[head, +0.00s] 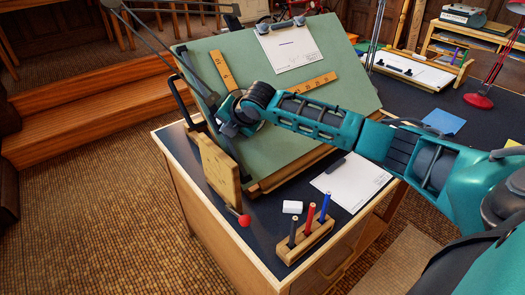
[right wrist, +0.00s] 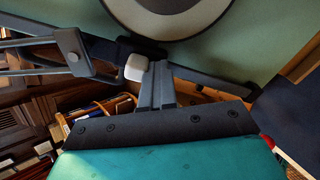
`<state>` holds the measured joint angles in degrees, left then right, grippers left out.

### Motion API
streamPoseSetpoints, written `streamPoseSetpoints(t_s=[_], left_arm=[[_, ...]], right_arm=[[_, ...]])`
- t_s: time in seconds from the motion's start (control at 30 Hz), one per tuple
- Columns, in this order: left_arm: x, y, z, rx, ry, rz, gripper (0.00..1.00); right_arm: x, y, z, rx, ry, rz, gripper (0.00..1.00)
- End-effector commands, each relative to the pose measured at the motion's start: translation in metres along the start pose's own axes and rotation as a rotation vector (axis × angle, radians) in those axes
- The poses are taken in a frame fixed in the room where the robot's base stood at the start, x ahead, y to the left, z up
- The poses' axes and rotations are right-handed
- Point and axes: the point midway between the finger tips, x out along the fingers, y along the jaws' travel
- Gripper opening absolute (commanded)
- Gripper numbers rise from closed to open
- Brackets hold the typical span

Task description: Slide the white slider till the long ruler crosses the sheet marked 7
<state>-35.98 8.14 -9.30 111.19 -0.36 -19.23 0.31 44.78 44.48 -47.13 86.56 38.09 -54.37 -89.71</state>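A tilted green drafting board (head: 335,100) carries two yellow rulers set at an angle: one on the left (head: 222,70), one on the right (head: 313,83). My arm hides where they meet, and I cannot tell which is longer. A white sheet (head: 290,47) is clipped at the board's top, clear of both rulers; its mark is unreadable. In the right wrist view the white slider (right wrist: 136,67) sits on a dark rail by the board's edge. My right gripper (right wrist: 159,68) has its fingers together, right beside the slider; contact is unclear. My left gripper is not in view.
Another sheet (head: 350,182) lies on the dark desk top, near an eraser (head: 292,207) and a pen block (head: 305,238). A wooden panel (head: 218,168) with a red ball (head: 244,221) stands left of the board. A second board (head: 415,70) is behind at right.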

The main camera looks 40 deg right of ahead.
Motion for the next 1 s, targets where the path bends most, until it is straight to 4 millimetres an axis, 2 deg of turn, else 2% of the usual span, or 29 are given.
streamPoseSetpoints(t_s=[0.23,0.7,1.0], left_arm=[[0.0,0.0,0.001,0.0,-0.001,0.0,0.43],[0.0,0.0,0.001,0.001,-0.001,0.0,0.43],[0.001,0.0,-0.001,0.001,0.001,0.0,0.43]], right_arm=[[0.0,0.014,0.009,0.001,-0.005,0.004,0.0],[0.0,0.016,0.011,-0.001,-0.004,0.001,0.0],[0.0,0.031,0.019,0.001,-0.005,0.003,0.0]])
